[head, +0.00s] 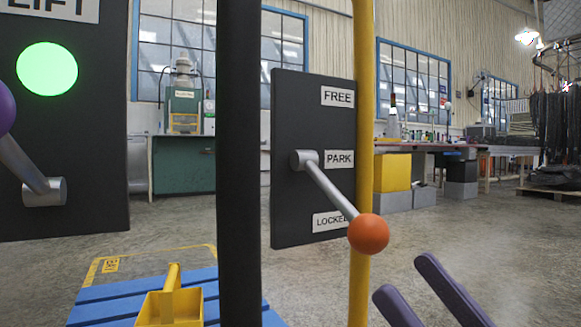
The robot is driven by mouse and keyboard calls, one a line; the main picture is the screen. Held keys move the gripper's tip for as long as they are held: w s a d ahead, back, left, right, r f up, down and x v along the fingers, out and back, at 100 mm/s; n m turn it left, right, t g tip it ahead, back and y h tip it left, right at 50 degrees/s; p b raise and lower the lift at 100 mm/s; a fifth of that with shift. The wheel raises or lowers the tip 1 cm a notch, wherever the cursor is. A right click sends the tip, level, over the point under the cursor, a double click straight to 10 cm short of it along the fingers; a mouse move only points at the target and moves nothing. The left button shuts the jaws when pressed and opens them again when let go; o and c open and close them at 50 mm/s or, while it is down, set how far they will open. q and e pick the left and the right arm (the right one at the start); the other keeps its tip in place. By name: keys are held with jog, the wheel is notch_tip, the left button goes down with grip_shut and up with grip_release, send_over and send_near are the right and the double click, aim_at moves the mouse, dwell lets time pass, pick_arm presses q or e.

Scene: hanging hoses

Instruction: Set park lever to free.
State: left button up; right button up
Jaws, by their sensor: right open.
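The park lever is a grey rod (331,190) with an orange ball knob (368,234). It pivots on a grey hub on a dark panel (290,120). The panel has labels FREE (338,96) at top, PARK (339,159) in the middle and LOCKED (328,222) at bottom. The lever slants down to the right, its knob low, near the LOCKED label's height. My right gripper (404,276) shows two purple fingers at the lower right. It is open and empty, right of and below the knob, apart from it. My left gripper is not in view.
A thick black hose (239,150) hangs left of the panel. A yellow hose (364,60) hangs at its right edge, partly behind the knob. A LIFT panel (95,150) with a green light and purple-knobbed lever stands left. A blue pallet (100,308) bears a yellow part.

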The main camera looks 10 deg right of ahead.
aim_at(361, 221)
jog(key=shift+s+a+r+n+y, duration=0.15)
jog(key=shift+r+n+y, duration=0.15)
jog(key=shift+y, duration=0.2)
jog(key=x, duration=0.4)
jog(key=b+x, duration=0.1)
jog(key=x, duration=0.3)
jog(key=shift+a+r+b, duration=0.1)
jog(key=shift+a+b, duration=0.2)
jog(key=shift+a, duration=0.25)
jog(key=shift+w+a+r, duration=0.2)
jog(key=shift+w+r, duration=0.05)
jog(key=shift+r, duration=0.05)
grip_shut()
